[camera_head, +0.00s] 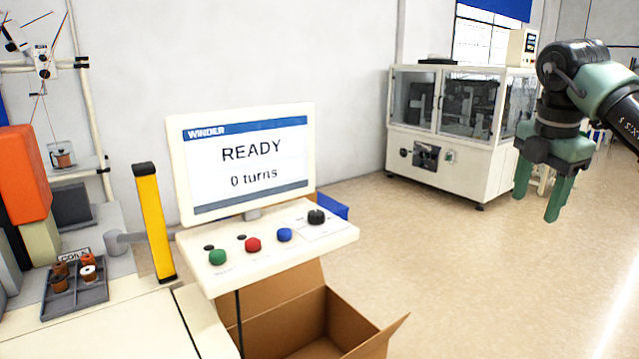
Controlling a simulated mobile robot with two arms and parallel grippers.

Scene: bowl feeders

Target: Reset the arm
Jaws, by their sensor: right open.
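My right gripper (539,190) has two green fingers and shows at the right of the head view. Its fingers point down and stand apart, with nothing between them. It hangs in the air, clear of everything around it, with the floor and the far machine behind it. My left gripper is not in the head view.
A winder screen (248,160) reads READY and 0 turns above a panel (267,247) with coloured buttons. An open cardboard box (310,320) stands below. A coil tray (75,300) lies at left beside a yellow post (155,222). A glazed machine (455,165) stands behind. Floor at right is clear.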

